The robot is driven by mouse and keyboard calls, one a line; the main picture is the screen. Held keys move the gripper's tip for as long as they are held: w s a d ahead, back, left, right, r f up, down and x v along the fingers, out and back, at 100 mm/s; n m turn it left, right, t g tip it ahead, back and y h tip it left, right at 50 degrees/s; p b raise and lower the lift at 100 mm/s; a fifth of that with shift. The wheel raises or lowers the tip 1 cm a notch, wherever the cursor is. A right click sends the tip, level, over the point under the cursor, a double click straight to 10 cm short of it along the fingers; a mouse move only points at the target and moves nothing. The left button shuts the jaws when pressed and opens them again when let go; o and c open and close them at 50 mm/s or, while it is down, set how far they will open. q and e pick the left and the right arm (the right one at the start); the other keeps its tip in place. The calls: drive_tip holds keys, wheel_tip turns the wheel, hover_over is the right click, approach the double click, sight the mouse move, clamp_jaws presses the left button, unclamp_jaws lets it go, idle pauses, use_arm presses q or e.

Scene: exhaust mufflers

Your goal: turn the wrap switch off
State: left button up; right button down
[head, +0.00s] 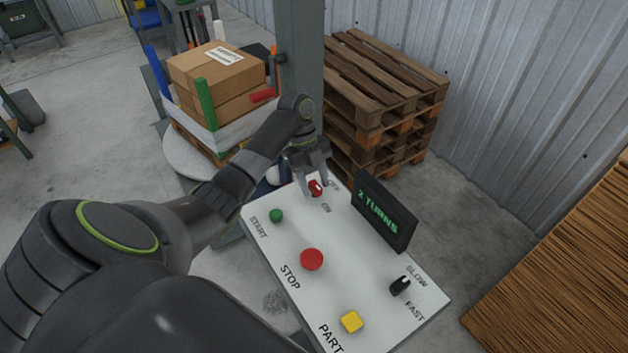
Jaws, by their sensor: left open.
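The wrap switch (315,187) is a small red knob with a white mark at the far end of the white control panel (350,279). The word ON is printed on its near side; the label on its far side is mostly hidden by my gripper. My left gripper (313,188) is over the switch, its fingers open on either side of the knob. I cannot tell whether the fingers touch it. The small display (384,211) on the panel reads "2 TURNS" in green. My right gripper is not in view.
The panel also carries a green START button (276,215), a red STOP button (311,259), a yellow button (352,321) and a black SLOW/FAST knob (400,286). Partly wrapped boxes (215,75) stand on a round turntable behind. Stacked pallets (375,95) stand behind the panel.

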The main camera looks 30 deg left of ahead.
use_arm(q)
drive_tip(key=shift+c, duration=1.2)
clamp_jaws()
